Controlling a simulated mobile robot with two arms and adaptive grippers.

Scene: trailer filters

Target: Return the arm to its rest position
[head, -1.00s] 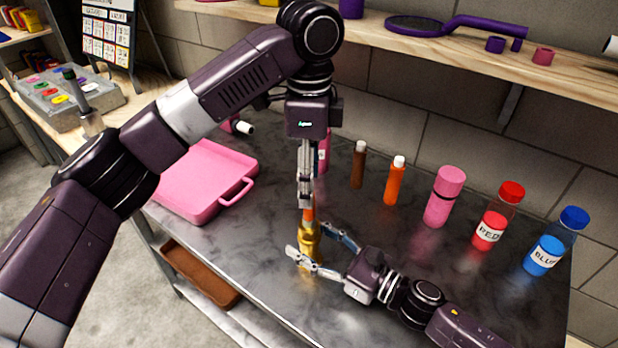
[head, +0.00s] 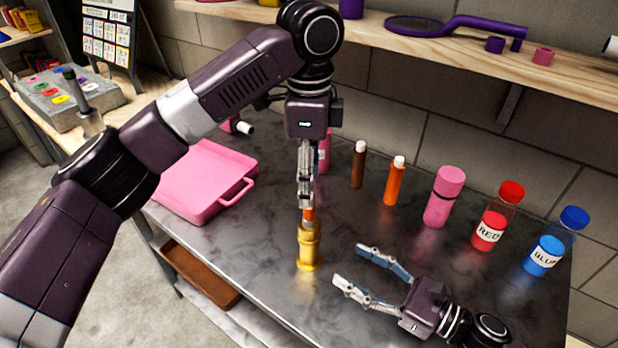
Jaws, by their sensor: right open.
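My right gripper (head: 348,265) is open and empty in the head view, low over the table at the front right. It is clear of the gold cylinder (head: 309,250), which stands upright to its left. My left gripper (head: 305,195) points straight down above the gold cylinder. Its fingers look close together at an orange-red piece (head: 309,214) at the cylinder's top. The fingers are seen nearly edge-on, so I cannot tell whether they grip that piece.
A pink tray (head: 207,212) lies at the table's left. Brown (head: 358,167) and orange (head: 394,184) tubes, a pink bottle (head: 444,198), a red bottle (head: 490,230) and a blue bottle (head: 548,254) stand along the back. A wooden shelf (head: 560,75) overhangs them.

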